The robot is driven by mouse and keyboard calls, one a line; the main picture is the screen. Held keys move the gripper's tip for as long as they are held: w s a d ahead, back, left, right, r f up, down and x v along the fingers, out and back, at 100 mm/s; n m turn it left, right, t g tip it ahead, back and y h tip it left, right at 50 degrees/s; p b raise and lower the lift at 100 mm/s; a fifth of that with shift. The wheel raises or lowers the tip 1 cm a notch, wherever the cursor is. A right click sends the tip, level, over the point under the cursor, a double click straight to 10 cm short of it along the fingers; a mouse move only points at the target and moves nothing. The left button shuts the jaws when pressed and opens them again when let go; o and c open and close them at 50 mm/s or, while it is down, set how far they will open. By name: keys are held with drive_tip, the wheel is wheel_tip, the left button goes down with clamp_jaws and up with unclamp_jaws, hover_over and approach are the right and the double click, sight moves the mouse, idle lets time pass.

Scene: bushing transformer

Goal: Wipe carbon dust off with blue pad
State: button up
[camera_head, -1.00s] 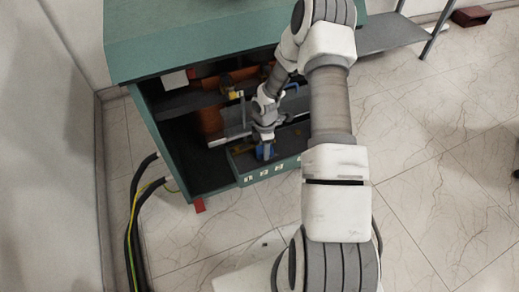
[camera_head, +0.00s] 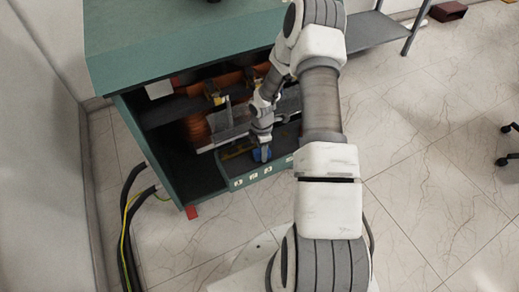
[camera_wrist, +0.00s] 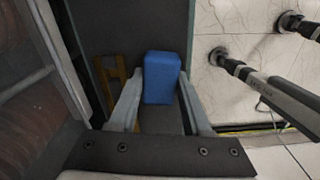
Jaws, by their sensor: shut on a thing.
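The blue pad (camera_wrist: 162,78) is a small blue block between the fingertips of my gripper (camera_wrist: 160,90) in the wrist view. My gripper is shut on it. In the head view the blue pad (camera_head: 262,154) shows small under my gripper (camera_head: 262,146), low over the dark tray (camera_head: 228,165) at the front of the green cabinet. Whether the pad touches a surface cannot be told. No carbon dust can be made out against the dark surfaces.
The green cabinet (camera_head: 165,45) has an open front, with orange ribbed bushings (camera_head: 196,130) inside behind a grey bar. A yellow-brown tool (camera_wrist: 108,82) lies in the tray beside the pad. Black and yellow-green cables (camera_head: 128,215) run down at left.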

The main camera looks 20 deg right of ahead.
sight(233, 168)
drive_tip(key=shift+a, duration=1.45)
drive_tip(key=shift+s+a+f+b, duration=0.1)
drive_tip(key=shift+a+b, duration=0.3)
drive_tip(key=shift+a, duration=1.65)
drive_tip(key=shift+s+a+f+b, duration=0.1)
drive_tip(key=shift+a+b, duration=0.3)
drive_tip(key=shift+a, duration=1.6)
drive_tip(key=shift+a+r, duration=0.1)
drive_tip(key=shift+r, duration=0.05)
drive_tip(key=shift+r+p, duration=1.05)
drive_tip(key=shift+r, duration=0.15)
drive_tip(key=s+b, duration=0.3)
drive_tip(key=s, duration=0.9)
drive_tip(key=shift+d, duration=0.4)
drive_tip(key=shift+w, duration=0.15)
